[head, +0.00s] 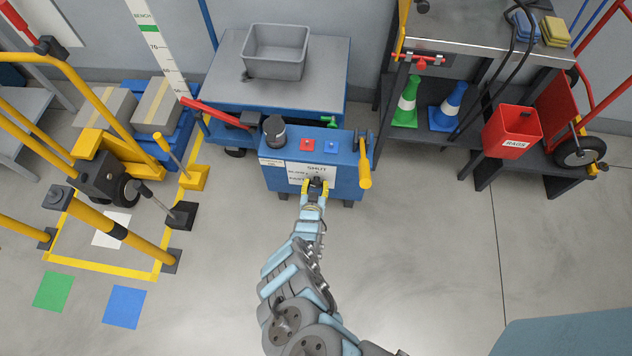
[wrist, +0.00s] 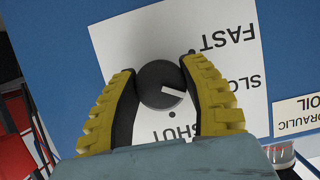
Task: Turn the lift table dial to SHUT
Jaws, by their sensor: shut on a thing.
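The lift table dial (wrist: 158,80) is a round dark knob with a white pointer line, on a white label plate (wrist: 130,40) on a blue panel. The wrist view shows it upside down, with FAST at upper right, SLOW at right and SHUT below. The pointer line points right and slightly down, off the SHUT mark, towards the right finger, which covers part of the SLOW side. My gripper (wrist: 162,100) is shut on the dial, one yellow-ribbed finger on each side. In the head view my gripper (head: 315,189) meets the front of the blue control box (head: 272,177).
The lift table (head: 225,78) stands behind the box with a grey bin (head: 275,52) on it. A yellow-handled lever (head: 365,168) is right of the dial. Red (head: 307,144) and blue (head: 331,146) buttons and a black knob (head: 275,133) are on top. Floor in front is clear.

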